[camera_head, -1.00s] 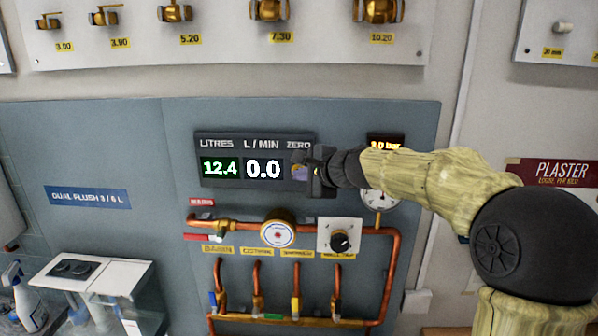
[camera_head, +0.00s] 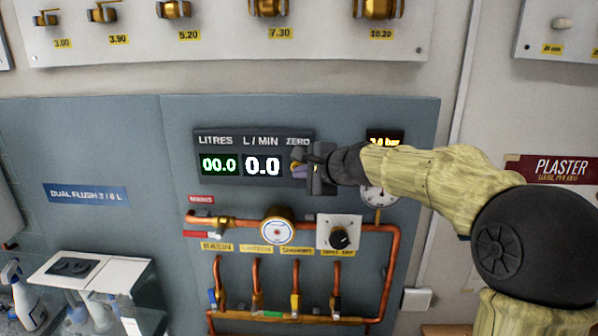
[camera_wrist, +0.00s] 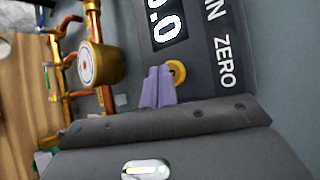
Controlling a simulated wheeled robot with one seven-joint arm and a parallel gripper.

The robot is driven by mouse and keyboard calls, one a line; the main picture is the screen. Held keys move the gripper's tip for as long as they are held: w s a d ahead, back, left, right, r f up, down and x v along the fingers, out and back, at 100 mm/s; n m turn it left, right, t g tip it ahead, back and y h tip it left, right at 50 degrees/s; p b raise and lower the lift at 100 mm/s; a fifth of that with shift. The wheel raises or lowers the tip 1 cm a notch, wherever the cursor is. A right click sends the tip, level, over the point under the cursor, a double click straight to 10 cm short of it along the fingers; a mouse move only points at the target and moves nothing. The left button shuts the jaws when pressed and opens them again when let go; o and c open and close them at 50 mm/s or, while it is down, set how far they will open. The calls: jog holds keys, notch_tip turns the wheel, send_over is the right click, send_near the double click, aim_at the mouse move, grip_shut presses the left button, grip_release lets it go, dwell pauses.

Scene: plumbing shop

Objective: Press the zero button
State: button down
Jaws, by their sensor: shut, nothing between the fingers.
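The dark meter panel (camera_head: 225,140) on the blue-grey wall carries a LITRES display (camera_head: 219,165) reading 00.0 and an L/MIN display (camera_head: 262,166) reading 0.0. The ZERO label (camera_head: 298,142) is at its right end.
Copper pipework (camera_head: 388,270) with a round meter (camera_head: 277,232) and a black knob (camera_head: 340,238) is below the panel. A pressure gauge (camera_head: 379,196) is partly behind my arm.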

jog(key=shift+s, duration=0.1)
jog(key=shift+s, duration=0.1)
jog(key=s+b, duration=0.4)
jog(key=s, duration=0.1)
jog(key=shift+s+a, duration=0.1)
jog(key=shift+s, duration=0.3)
dwell(0.3)
